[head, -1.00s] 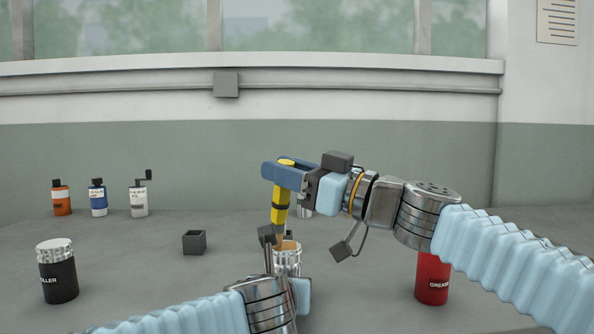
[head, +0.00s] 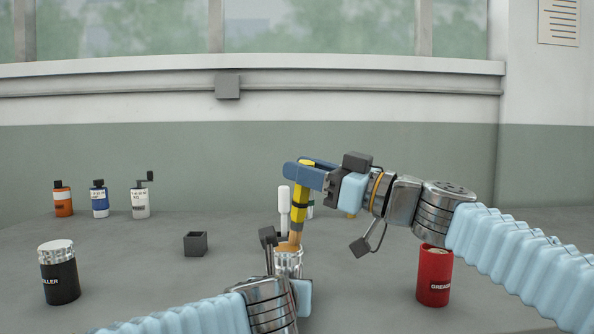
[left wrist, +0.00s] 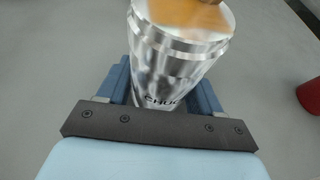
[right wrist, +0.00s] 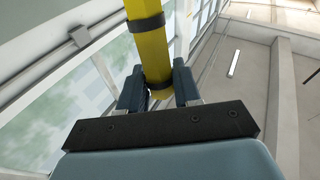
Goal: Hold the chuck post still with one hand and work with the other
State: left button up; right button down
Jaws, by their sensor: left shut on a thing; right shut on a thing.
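The chuck post (head: 289,264) is a shiny silver cylinder with an orange-brown top, upright on the bench. In the left wrist view the post (left wrist: 165,62) stands between the blue fingers of my left gripper (left wrist: 163,88), which is shut on it. Its lettering is partly hidden. My right gripper (head: 306,176) is shut on a yellow tool (head: 299,204) with dark bands, held slightly tilted above the post. The tool's tan lower end is at the orange-brown top; exact contact is hard to tell. In the right wrist view the yellow handle (right wrist: 151,50) runs between the fingers.
A black can (head: 59,275) stands at left and a red can (head: 434,278) at right, under my right arm. A small dark open box (head: 195,244) and several bottles (head: 100,200) are farther left. A white-handled item (head: 284,205) stands behind the post.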

jog(key=shift+a, duration=0.7)
jog(key=shift+d, duration=0.7)
notch_tip(320, 180, up, 7)
jog(key=a, duration=0.1)
jog(key=shift+s+a, duration=0.3)
jog(key=shift+s, duration=0.15)
dwell(2.2)
jog(key=shift+r, duration=0.1)
dwell(0.6)
